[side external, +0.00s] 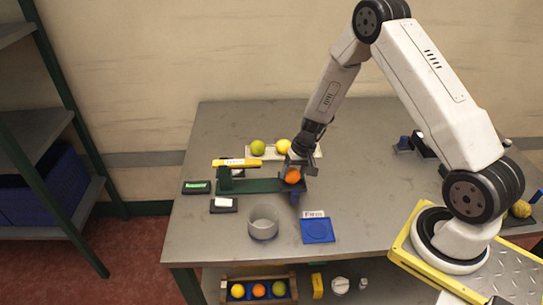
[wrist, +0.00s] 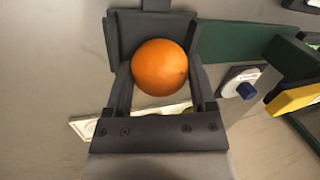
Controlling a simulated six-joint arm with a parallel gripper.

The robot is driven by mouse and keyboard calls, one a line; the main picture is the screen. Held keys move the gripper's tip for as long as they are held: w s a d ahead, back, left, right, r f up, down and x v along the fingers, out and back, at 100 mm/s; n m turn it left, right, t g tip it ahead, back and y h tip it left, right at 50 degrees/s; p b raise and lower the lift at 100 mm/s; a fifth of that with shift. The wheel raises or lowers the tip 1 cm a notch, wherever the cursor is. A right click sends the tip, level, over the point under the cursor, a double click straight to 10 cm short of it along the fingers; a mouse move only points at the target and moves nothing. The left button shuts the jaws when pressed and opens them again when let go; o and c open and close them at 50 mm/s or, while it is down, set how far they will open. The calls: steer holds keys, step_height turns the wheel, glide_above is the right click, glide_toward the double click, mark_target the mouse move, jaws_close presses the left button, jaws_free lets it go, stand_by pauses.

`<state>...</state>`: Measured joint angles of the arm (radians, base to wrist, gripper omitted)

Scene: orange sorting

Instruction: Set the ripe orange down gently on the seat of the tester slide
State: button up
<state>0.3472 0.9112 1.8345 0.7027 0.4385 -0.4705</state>
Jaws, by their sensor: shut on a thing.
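The ripe orange (side external: 292,175) is between the fingers of my gripper (side external: 298,163). In the wrist view the orange (wrist: 160,66) sits between both fingertips of my gripper (wrist: 160,82), which is shut on it. The dark grey seat of the tester slide (wrist: 120,30) shows behind and around the orange, at the end of the green rail (wrist: 235,42). In the side view the tester (side external: 250,186) has a green base and a yellow bar above it. Whether the orange touches the seat is hidden.
A pale tray (side external: 318,152) with a green and a yellow fruit lies behind the tester. A small green-lit display (side external: 196,187) is left.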

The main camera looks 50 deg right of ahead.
steer(key=o, duration=1.2)
steer(key=shift+f, duration=0.1)
steer(key=shift+c, duration=0.3)
steer(key=shift+o, duration=0.2)
steer(key=shift+s+d+r, duration=0.1)
steer(key=shift+r, duration=3.95)
